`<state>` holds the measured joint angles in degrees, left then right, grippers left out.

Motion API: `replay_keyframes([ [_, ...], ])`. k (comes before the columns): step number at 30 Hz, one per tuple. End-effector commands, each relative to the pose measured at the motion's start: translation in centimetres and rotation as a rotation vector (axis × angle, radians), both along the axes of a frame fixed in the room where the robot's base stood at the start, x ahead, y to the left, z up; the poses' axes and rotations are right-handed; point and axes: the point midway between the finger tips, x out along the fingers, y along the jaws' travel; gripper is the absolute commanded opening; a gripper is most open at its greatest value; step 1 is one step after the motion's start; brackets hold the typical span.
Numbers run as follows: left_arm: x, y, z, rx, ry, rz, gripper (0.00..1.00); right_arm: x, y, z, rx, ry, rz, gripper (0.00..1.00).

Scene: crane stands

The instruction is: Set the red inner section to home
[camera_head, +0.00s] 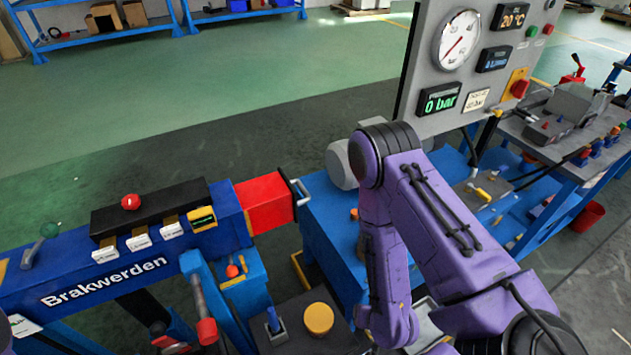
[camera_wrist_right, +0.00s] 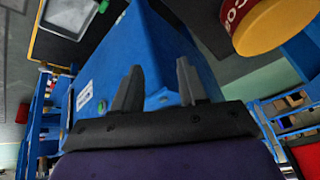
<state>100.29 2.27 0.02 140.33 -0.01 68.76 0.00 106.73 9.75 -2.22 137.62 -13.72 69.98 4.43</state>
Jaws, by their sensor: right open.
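The red inner section (camera_head: 266,203) sticks out a short way from the right end of the blue boom marked Brakwerden (camera_head: 135,270) in the head view. A metal handle (camera_head: 299,192) is on its outer end. My right arm comes in from the right, and its forearm hangs down to the right of the red section, apart from it. My right gripper (camera_wrist_right: 158,82) shows in the right wrist view, with its two grey fingers apart and nothing between them. The head view does not show its fingers. My left gripper is in neither view.
A control box with a yellow button (camera_head: 318,318) and a joystick (camera_head: 274,322) stands below the boom. A grey gauge panel (camera_head: 425,80) reading 0 bar stands behind my right arm. In the wrist view a blue box (camera_wrist_right: 150,50) lies beyond the fingers.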

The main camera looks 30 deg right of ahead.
Motion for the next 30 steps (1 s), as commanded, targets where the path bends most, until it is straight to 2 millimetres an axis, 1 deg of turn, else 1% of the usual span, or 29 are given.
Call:
replay_keyframes([
  [1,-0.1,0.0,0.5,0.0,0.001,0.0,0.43,4.6,-0.2,2.2,0.076,-0.132,-0.015,0.42],
  [2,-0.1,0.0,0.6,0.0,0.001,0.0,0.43,7.3,-0.2,3.6,0.129,-0.213,-0.014,0.42],
  [3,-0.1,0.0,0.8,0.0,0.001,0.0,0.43,10.5,-0.4,5.8,0.196,-0.316,-0.006,0.42],
  [5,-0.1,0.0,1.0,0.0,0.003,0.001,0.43,14.4,-0.7,9.3,0.291,-0.462,0.017,0.42],
  [6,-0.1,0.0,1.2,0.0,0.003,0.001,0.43,16.5,-1.0,11.6,0.346,-0.548,0.036,0.42],
  [9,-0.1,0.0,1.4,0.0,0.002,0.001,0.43,19.7,-1.7,16.4,0.453,-0.712,0.089,0.42],
  [12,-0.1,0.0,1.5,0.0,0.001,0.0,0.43,21.0,-2.1,19.1,0.511,-0.801,0.13,0.42],
  [14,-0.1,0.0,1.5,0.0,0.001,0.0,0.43,21.4,-2.1,19.8,0.527,-0.821,0.146,0.42],
  [17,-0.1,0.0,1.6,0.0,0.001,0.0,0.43,22.5,-1.8,19.8,0.531,-0.829,0.154,0.42],
  [20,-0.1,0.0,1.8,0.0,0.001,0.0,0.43,24.4,-1.2,19.3,0.529,-0.827,0.154,0.42],
  [24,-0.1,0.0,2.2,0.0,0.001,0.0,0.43,27.4,-0.3,18.5,0.527,-0.825,0.154,0.42],
  [27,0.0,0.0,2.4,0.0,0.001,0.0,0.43,29.2,0.2,18.1,0.528,-0.826,0.152,0.42],
  [30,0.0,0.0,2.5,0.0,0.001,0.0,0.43,30.3,0.6,17.8,0.528,-0.824,0.151,0.42],
])
